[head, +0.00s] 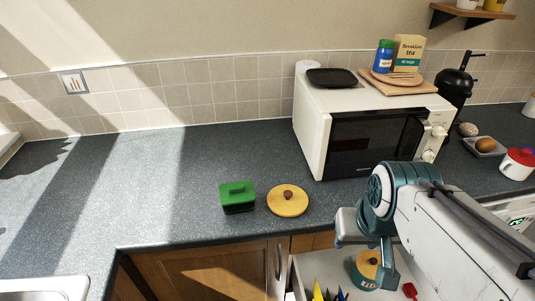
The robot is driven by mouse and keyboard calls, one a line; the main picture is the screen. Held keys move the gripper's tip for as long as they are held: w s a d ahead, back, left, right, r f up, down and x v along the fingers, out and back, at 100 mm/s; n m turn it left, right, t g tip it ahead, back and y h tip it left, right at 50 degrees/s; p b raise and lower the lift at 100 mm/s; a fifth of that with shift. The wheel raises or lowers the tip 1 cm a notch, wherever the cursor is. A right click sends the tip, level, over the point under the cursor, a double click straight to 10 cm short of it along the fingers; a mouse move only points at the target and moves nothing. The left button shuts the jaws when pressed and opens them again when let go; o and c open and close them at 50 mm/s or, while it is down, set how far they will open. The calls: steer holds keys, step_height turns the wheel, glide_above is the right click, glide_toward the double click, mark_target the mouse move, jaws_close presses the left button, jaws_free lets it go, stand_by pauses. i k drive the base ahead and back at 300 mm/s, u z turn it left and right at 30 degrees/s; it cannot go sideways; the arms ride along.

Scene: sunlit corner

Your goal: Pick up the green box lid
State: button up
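The green box lid (237,189) sits on top of a small dark box (239,208) on the countertop, near its front edge. The lid has a raised green handle across its top and looks level. My gripper (350,228) is at the right, in front of the counter edge and apart from the lid.
A round yellow lid (289,203) with a brown knob lies just right of the green lid. A white microwave (314,129) stands behind. An open drawer (318,271) with several items is below the counter edge. The countertop (150,190) left of the box is clear.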

mark_target(233, 193)
steer(key=u, duration=0.3)
steer(key=k, duration=0.5)
steer(key=u, duration=1.15)
steer(key=i, duration=0.95)
steer(key=z, duration=0.5)
